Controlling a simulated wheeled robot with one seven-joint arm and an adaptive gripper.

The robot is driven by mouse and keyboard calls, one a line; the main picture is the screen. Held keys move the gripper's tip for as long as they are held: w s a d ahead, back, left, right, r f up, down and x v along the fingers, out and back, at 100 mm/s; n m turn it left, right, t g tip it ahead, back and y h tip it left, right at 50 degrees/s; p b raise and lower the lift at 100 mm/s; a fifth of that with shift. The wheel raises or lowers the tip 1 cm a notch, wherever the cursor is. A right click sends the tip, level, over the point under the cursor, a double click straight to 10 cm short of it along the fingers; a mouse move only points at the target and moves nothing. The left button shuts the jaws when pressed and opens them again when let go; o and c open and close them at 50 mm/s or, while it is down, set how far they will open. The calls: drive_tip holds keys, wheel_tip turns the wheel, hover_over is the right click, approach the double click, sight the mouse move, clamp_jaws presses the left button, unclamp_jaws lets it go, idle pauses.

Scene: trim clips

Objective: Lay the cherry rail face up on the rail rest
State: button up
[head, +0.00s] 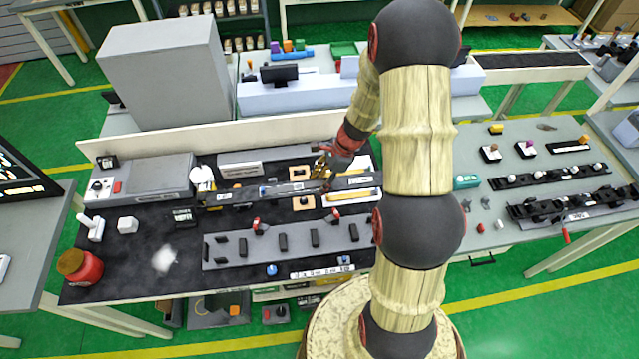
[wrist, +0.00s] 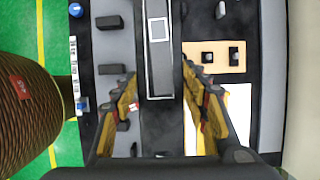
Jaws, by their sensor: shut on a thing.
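My gripper (head: 324,180) is over the back part of the black-topped bench, shut on a long dark rail (head: 245,194). In the wrist view the brass-coloured fingers (wrist: 160,88) stand on either side of the rail (wrist: 158,62), which shows a dark grey face with a pale-outlined square. No cherry colour shows on it, and I cannot tell which side is its face. A grey rest (head: 265,256) with a row of black blocks and red-topped clamps lies in front of it. The rest shows left of the fingers in the wrist view (wrist: 112,48). My arm hides its right end.
A red jar (head: 80,267) stands at the bench's front left. A grey box (head: 150,178) and tan blocks (head: 303,203) lie behind and beside the rail. Blue-knobbed pieces (head: 272,270) sit at the front edge.

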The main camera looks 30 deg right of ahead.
drive_tip(key=w+d+f, duration=0.1)
drive_tip(key=w+d, duration=0.3)
drive_tip(key=w, duration=0.5)
drive_tip(key=w+d+f, duration=0.1)
drive_tip(key=w+d, duration=0.3)
drive_tip(key=w, duration=0.5)
drive_tip(key=w+d+f, duration=0.1)
drive_tip(key=w+d, duration=0.2)
drive_tip(key=w, duration=0.6)
drive_tip(key=shift+w+d+f+b, duration=0.1)
drive_tip(key=shift+f+b, duration=1.25)
drive_tip(key=shift+f, duration=0.8)
drive_tip(key=shift+w+d+f+b, duration=0.1)
drive_tip(key=shift+f+b, duration=1.2)
drive_tip(key=shift+f, duration=0.8)
drive_tip(key=o, duration=1.4)
drive_tip(key=shift+o, duration=1.2)
drive_tip(key=shift+s+r, duration=0.1)
